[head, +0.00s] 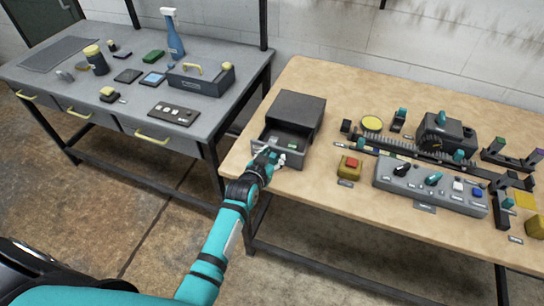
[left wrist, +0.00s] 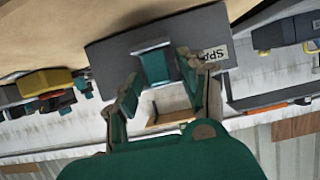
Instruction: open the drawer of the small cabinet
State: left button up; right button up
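The small dark grey cabinet (head: 298,108) stands at the left end of the wooden table. Its drawer (head: 287,143) is pulled out toward me, and small items show inside. My left gripper (head: 268,158) is at the drawer's front. In the left wrist view the grey drawer front (left wrist: 112,52) carries a teal handle (left wrist: 154,66) and a partly hidden label. The fingers of my left gripper (left wrist: 160,84) stand apart on either side of the handle, seemingly with a gap. Whether either finger touches it is not clear. My right gripper is not in view.
A yellow box with a red button (head: 350,165) stands right of the drawer. A grey control panel (head: 430,188) and a dark machine (head: 448,132) are farther right. A grey workbench (head: 52,77) stands at left, with a floor gap between.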

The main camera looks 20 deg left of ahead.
pick_arm(q)
jog(key=shift+s, duration=0.2)
jog(key=v, duration=1.1)
jog(key=shift+s+r, duration=0.25)
jog(key=shift+s, duration=0.05)
jog(key=s+d+f+g+b, duration=0.15)
jog(key=s+f, duration=0.35)
jog(key=f, duration=0.6)
jog(key=s+f+m+g, duration=0.1)
jog(key=s+f+g, duration=0.3)
jog(key=f, duration=0.8)
jog(key=s+d+f+g+b, duration=0.1)
jog(key=s+f, duration=0.5)
jog(key=f, duration=0.5)
jog(key=s+a+f+g, duration=0.2)
jog(key=s+f, duration=0.3)
jog(key=s, duration=0.4)
jog(key=s+a+f+g+b, duration=0.1)
jog(key=s+f+g, duration=0.1)
jog(key=s+f, duration=0.3)
jog(key=s+a+f+m+g+b, duration=0.1)
jog(key=s+f, duration=0.5)
jog(key=s, duration=0.7)
jog(key=shift+a+g, duration=0.55)
jog(key=shift+a, duration=0.3)
